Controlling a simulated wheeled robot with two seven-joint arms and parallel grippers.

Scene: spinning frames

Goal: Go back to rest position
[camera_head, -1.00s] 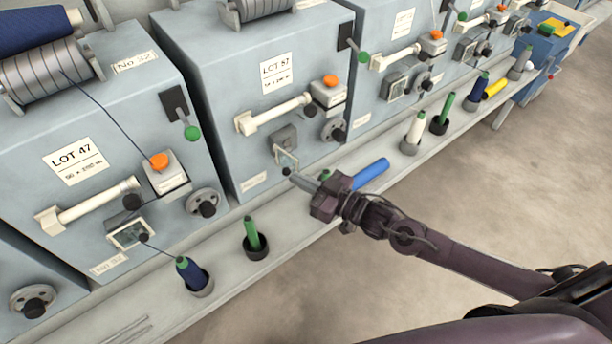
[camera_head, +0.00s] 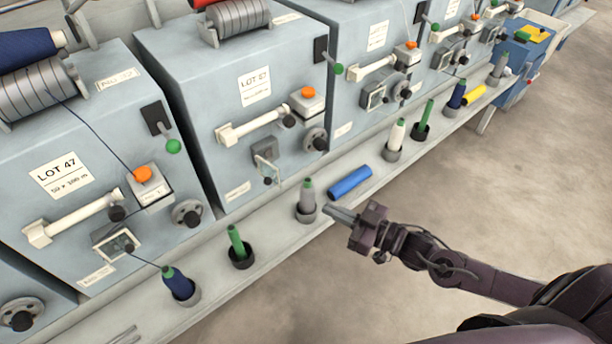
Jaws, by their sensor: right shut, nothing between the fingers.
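My right gripper (camera_head: 343,214) is shut and empty. My right arm comes in from the lower right. My left gripper is not in view.
Grey spinning machines (camera_head: 240,90) line the back of the shelf. A blue tube (camera_head: 350,183) lies on the shelf. Several cups hold bobbins, including a dark blue one (camera_head: 178,283) and a white one (camera_head: 396,136). Bare floor (camera_head: 500,190) is free at right.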

